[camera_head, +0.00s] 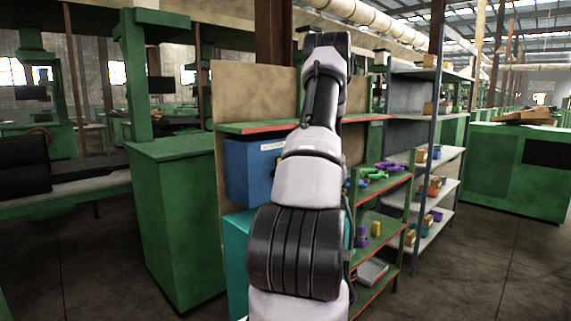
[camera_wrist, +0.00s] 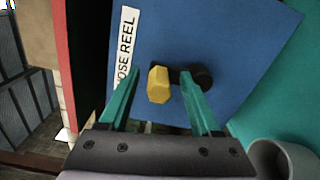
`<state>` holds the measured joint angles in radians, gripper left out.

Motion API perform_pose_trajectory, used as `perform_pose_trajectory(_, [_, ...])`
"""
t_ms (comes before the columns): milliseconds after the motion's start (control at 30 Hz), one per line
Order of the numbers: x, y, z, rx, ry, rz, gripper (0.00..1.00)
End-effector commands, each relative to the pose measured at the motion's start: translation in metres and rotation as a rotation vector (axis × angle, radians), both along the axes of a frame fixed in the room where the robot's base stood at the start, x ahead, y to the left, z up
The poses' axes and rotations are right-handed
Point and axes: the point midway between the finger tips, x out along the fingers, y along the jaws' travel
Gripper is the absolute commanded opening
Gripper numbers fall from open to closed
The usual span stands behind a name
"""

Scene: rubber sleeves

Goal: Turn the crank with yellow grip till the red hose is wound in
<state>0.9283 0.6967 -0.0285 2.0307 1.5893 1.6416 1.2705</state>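The blue hose reel box (camera_wrist: 225,35) fills the middle of the wrist view and carries a white "HOSE REEL" label (camera_wrist: 125,45). The yellow grip (camera_wrist: 158,86) of the crank stands out from its face, left of a dark round hub (camera_wrist: 203,77). My gripper (camera_wrist: 160,74) is open, its two teal fingers on either side of the yellow grip with a gap at each side. In the head view the blue box (camera_head: 245,172) sits on the shelf, partly behind my arm, which hides the crank and gripper. I cannot make out the red hose in either view.
A red-edged green shelf board (camera_head: 245,128) runs above the box. A teal block (camera_head: 236,235) is below it. A grey cylinder (camera_wrist: 270,158) shows at the wrist view's lower right. Green shelves (camera_head: 385,190) with small coloured parts stand right of my arm.

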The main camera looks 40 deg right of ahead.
Motion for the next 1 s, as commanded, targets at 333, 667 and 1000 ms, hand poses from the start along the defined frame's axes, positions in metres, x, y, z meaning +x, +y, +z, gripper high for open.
perform_pose_trajectory(333, [-0.024,-0.003,0.000,0.001,0.001,-0.002,0.65])
perform_pose_trajectory(667, [-0.088,-0.008,0.000,0.001,0.001,-0.003,0.65])
perform_pose_trajectory(1000, [-0.108,-0.009,0.000,-0.001,0.000,0.000,0.65])
